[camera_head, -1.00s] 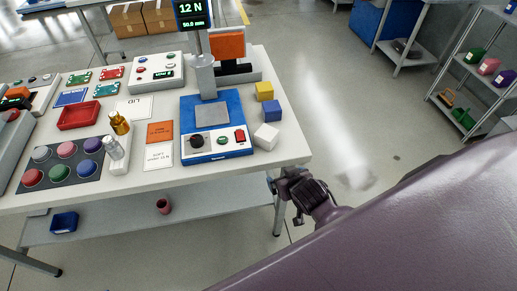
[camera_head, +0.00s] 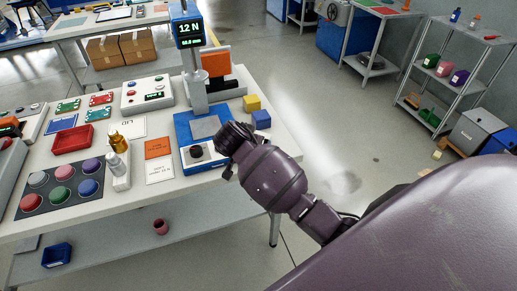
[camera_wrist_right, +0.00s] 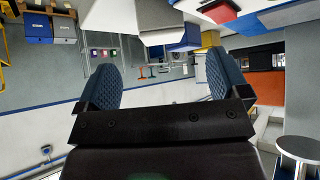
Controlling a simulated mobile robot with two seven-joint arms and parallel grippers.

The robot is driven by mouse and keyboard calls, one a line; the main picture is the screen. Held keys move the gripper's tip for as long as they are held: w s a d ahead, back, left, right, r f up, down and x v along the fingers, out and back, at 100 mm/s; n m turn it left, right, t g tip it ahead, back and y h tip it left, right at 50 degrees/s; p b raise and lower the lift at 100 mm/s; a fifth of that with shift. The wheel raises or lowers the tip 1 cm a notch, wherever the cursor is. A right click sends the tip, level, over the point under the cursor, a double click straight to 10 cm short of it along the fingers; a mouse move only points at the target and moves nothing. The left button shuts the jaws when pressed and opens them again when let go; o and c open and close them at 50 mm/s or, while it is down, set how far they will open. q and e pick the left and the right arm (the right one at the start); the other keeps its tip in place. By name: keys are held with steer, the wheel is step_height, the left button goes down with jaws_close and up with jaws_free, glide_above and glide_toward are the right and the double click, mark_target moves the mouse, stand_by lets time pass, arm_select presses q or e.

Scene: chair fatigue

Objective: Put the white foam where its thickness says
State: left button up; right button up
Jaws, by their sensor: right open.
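The white foam block shows in the right wrist view (camera_wrist_right: 160,22) at the top, beside a blue block (camera_wrist_right: 186,40) and a yellow block (camera_wrist_right: 210,38). In the head view my right arm hides it. There the yellow block (camera_head: 251,103) and blue block (camera_head: 261,119) sit right of the blue press (camera_head: 182,126), whose display (camera_head: 189,34) reads 12 N. My right gripper (camera_head: 222,140) is over the table's right side, covering part of the press front. In the wrist view its two blue pads (camera_wrist_right: 168,85) are apart with nothing between them. My left gripper is not in view.
Left of the press lie an orange card (camera_head: 157,147) and white cards (camera_head: 159,171), with a holder of bottles (camera_head: 119,160) beside them. A red tray (camera_head: 72,141) and a dark mat of coloured discs (camera_head: 60,184) are further left. Open floor lies right of the table.

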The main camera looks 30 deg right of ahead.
steer(key=shift+m+g+h, duration=0.3)
steer(key=shift+m, duration=0.3)
steer(key=w+d+f, duration=0.2)
steer(key=d, duration=0.1)
steer(key=shift+w+d+f, duration=0.15)
steer(key=shift+w, duration=0.2)
steer(key=shift+x, duration=2.65)
steer(key=shift+w+d, duration=0.15)
steer(key=shift+r, duration=0.2)
steer(key=c, duration=1.1)
